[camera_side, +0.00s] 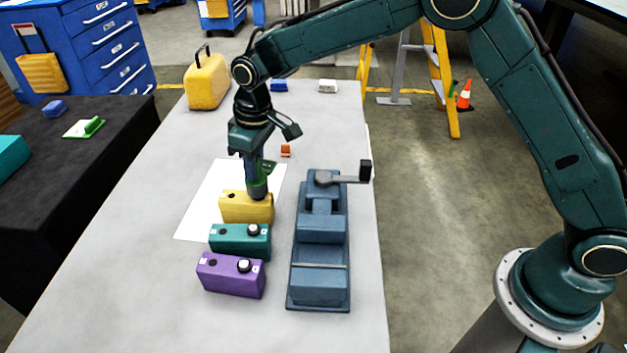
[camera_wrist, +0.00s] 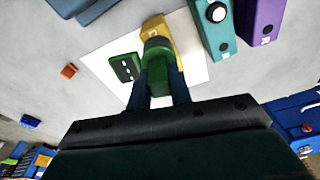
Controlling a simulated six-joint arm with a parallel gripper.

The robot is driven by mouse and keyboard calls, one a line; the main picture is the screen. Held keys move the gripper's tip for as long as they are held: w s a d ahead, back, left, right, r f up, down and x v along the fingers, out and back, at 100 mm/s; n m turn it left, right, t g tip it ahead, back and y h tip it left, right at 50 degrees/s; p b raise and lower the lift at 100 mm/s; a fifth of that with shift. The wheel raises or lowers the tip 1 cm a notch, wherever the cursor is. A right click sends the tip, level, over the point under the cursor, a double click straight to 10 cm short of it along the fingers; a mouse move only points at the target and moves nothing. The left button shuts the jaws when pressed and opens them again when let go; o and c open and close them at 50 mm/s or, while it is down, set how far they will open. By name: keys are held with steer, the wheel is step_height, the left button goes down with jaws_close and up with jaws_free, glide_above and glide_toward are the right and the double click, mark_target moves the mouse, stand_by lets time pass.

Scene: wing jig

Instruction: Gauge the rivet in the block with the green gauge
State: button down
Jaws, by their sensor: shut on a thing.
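My gripper (camera_side: 257,176) is shut on the green gauge (camera_side: 258,188), which points down at the right end of the yellow block (camera_side: 246,209). The wrist view shows my gripper (camera_wrist: 160,85) with the gauge (camera_wrist: 158,66) between its fingers and the yellow block (camera_wrist: 153,27) behind it. A dark green plate (camera_wrist: 125,67) with pale marks shows beside the gauge. The gauge's lower end seems to meet the block's top; any rivet there is hidden. A dark hole shows at the block's left end. The teal block (camera_side: 240,241) and purple block (camera_side: 231,276) each have a round-headed rivet at right.
A blue-grey vise (camera_side: 321,255) with a crank handle stands close to the right of the blocks. A white sheet (camera_side: 205,207) lies under the yellow block. A small orange piece (camera_side: 286,151) and a yellow case (camera_side: 206,82) are farther back. The table's left front is clear.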

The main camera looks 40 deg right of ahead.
steer(key=shift+f, duration=0.55)
steer(key=shift+f, duration=0.35)
steer(key=shift+f, duration=0.1)
stand_by(0.3)
steer(key=c, duration=1.2)
jaws_free()
steer(key=shift+f, duration=0.1)
